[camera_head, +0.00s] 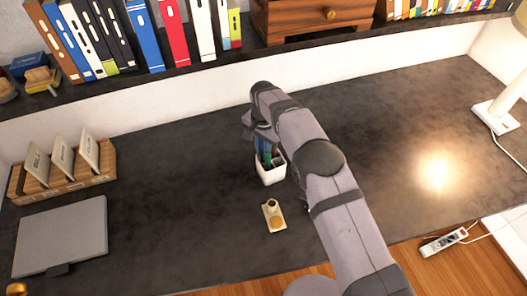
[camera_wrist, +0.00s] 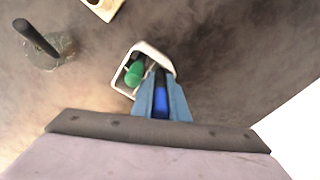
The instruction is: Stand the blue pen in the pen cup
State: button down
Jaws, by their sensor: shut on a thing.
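The white pen cup (camera_head: 271,176) stands upright on the dark desk, just below my gripper (camera_head: 262,140). The wrist view shows the cup's rim (camera_wrist: 155,47), with a green-ended item (camera_wrist: 134,74) and dark items inside. My gripper (camera_wrist: 161,103) is shut on the blue pen (camera_wrist: 160,102), seen nearly end-on between the fingers. The pen's far end lies over the cup's opening on the side nearest my gripper. How deep its lower end reaches is hidden. My arm covers part of the gripper in the head view.
A small tray (camera_head: 268,224) with little items lies in front of the cup. A round base with a dark rod (camera_wrist: 38,40) stands nearby in the wrist view. A letter rack (camera_head: 62,183) and grey laptop-like slab (camera_head: 62,236) are at left; a lamp (camera_head: 497,115) is at right.

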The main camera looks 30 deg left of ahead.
jog(key=shift+s+d+f, duration=0.3)
jog(key=shift+f, duration=0.3)
jog(key=c, duration=1.6)
grip_release()
jog(key=shift+c, duration=0.2)
jog(key=shift+a+r, duration=0.1)
jog(key=shift+r+b, duration=0.25)
jog(key=shift+b, duration=0.05)
jog(key=r, duration=0.2)
jog(key=r+b, duration=0.1)
jog(key=r, duration=0.2)
jog(key=r+b, duration=0.1)
jog(key=r, duration=0.1)
jog(key=shift+w+r, duration=0.3)
jog(key=shift+w, duration=0.05)
jog(key=shift+r, duration=0.1)
